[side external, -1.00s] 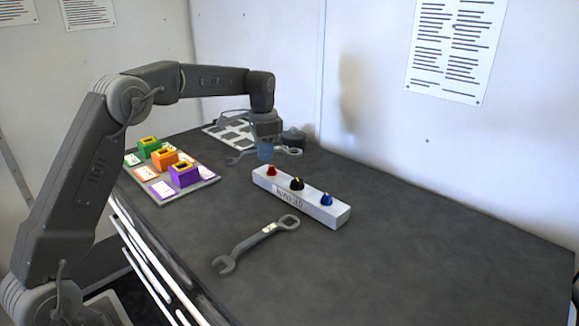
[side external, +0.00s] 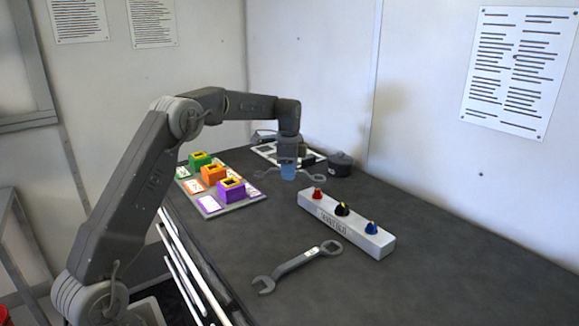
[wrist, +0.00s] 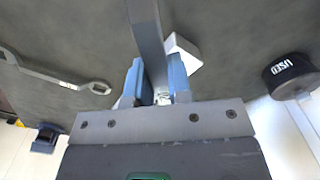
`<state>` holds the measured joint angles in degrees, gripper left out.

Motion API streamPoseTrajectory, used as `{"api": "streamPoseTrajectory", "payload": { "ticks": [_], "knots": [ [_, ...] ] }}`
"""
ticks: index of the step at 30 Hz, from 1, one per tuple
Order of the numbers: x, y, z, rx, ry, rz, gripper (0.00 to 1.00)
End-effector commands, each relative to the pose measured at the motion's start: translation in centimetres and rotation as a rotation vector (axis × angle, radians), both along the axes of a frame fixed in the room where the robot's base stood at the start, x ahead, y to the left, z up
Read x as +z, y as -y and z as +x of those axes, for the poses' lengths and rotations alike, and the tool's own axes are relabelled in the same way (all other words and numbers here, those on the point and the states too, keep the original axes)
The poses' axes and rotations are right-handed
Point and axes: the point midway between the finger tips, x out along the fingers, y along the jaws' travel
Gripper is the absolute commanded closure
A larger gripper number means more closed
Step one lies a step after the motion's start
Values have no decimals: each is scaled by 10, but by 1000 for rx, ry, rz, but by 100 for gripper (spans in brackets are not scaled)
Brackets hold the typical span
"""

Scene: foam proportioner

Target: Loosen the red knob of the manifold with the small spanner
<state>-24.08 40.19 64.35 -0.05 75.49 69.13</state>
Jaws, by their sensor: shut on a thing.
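My gripper (side external: 288,174) is shut on the small grey spanner (side external: 318,175), which it holds level above the table. The spanner's open jaw is to the left and its ring end to the right. In the wrist view, my blue gripper fingers (wrist: 156,82) clamp its dark handle (wrist: 148,38); its ends are out of sight there. The white manifold (side external: 375,241) lies on the table to the right and nearer. The spanner appears apart from the red knob.
A larger spanner (side external: 290,267) lies in front of the manifold. A tray (side external: 244,202) with green, orange and purple blocks is on the left. A dark pot (side external: 341,163) stands behind, labelled USED in the wrist view (wrist: 290,76). The table's right side is clear.

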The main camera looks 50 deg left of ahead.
Motion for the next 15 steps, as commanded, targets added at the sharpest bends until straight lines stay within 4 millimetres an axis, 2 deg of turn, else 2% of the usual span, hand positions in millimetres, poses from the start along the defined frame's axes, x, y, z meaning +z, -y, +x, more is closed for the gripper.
{"api": "streamPoseTrajectory", "payload": {
  "ticks": [15],
  "knots": [
    [-30,0,0,1,-1,-1,100]
  ]
}}
